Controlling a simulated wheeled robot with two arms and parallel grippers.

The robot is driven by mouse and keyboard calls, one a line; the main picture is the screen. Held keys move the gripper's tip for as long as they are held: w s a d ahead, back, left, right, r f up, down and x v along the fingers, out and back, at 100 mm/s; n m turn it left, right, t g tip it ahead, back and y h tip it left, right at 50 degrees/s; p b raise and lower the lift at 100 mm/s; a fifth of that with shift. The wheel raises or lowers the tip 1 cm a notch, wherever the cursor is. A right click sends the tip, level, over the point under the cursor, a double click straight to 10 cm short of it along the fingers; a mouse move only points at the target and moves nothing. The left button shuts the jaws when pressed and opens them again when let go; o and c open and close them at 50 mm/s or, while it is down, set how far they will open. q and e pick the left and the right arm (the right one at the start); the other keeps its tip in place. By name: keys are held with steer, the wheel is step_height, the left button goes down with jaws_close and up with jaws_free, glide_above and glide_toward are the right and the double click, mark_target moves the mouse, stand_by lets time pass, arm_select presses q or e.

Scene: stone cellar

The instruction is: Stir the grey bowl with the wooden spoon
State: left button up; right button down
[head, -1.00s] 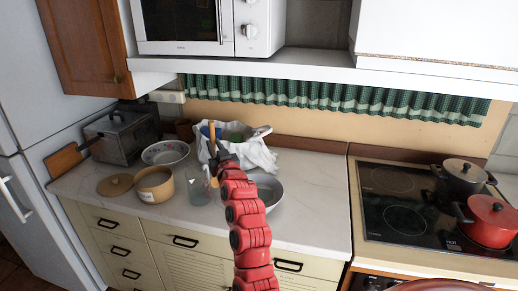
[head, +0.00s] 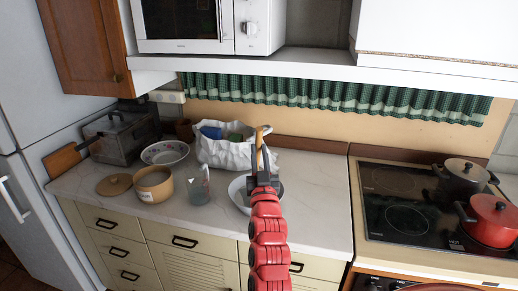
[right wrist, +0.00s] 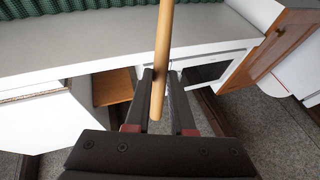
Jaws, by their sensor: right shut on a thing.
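My right gripper (head: 262,172) is over the bowl in the head view. It is shut on the wooden spoon (head: 259,137), whose handle sticks up above the fingers. In the right wrist view the spoon's handle (right wrist: 164,50) stands between the two fingers (right wrist: 160,105). My left gripper is not in view.
A white bag (head: 225,153) stands behind the bowl. A hob with a red pot (head: 490,222) is at right. The counter right of my arm is clear.

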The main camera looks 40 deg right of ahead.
step_height(320, 180, down, 2)
steer(key=shift+f, duration=0.1)
step_height(320, 180, down, 7)
steer(key=b, duration=0.4)
steer(key=shift+r, duration=0.2)
steer(key=shift+b, duration=0.3)
